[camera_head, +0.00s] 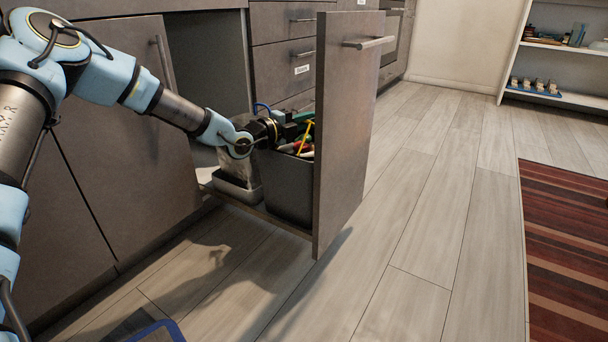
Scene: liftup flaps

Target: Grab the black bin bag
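A pull-out cabinet drawer with a tall grey front panel (343,130) stands open. Inside it a dark grey bin (286,188) holds mixed rubbish (303,138) with red, green, yellow and white bits. My gripper (292,128) is over the top of this bin, at the rubbish. Its fingers are small and partly hidden among the items, so I cannot tell whether they are open or shut. I cannot make out a black bin bag clearly. Behind the bin, a lower grey container (238,190) with something pale in it sits on the drawer base.
The drawer front stands upright just right of my gripper. Grey cabinet doors (125,150) lie to the left and drawers (285,58) behind. The wood floor (420,190) is clear. A striped rug (565,245) and a white shelf (560,95) are at the right. A blue-edged object (158,330) shows at the bottom.

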